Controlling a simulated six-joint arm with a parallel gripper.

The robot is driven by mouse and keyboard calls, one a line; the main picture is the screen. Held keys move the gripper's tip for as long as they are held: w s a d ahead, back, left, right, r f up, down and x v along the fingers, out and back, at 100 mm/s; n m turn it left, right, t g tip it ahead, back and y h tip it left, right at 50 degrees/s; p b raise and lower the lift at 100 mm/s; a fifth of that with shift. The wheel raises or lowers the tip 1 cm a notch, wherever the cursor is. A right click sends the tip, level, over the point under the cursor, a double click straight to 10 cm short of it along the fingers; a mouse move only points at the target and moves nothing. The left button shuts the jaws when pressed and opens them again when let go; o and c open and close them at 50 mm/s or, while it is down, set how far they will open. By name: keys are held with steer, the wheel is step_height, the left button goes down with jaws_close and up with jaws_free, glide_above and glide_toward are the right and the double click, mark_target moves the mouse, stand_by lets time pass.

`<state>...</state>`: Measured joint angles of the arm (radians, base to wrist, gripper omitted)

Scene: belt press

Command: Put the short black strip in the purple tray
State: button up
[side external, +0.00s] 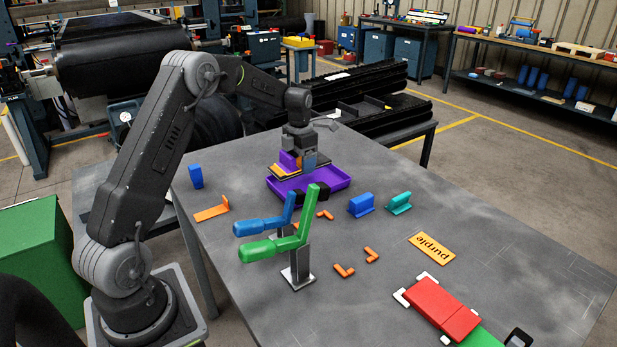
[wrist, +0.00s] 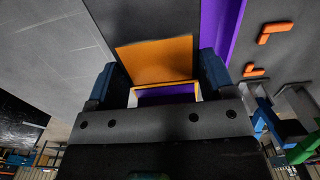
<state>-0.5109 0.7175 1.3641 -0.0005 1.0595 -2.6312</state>
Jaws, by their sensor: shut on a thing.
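The purple tray (side external: 338,181) lies on the grey table below my gripper, and a purple edge, probably its wall, shows in the wrist view (wrist: 216,28). My gripper (side external: 301,166) is over the tray's back left part, shut on an orange-and-purple piece. Its flat orange plate (wrist: 155,58) shows between the blue fingers in the wrist view.
A stand with a blue lever (side external: 262,226) and a green lever (side external: 270,247) rises in front of the tray. Blue (side external: 361,206) and teal (side external: 398,203) brackets stand to the right. An orange label reading "purple" (side external: 432,248) and a red block (side external: 440,305) lie nearer right.

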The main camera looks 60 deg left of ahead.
steer(key=shift+w+d+f, duration=0.7)
steer(key=shift+w+f, duration=0.05)
steer(key=shift+w, duration=0.2)
steer(key=shift+f, duration=1.9)
steer(key=shift+f, duration=0.1)
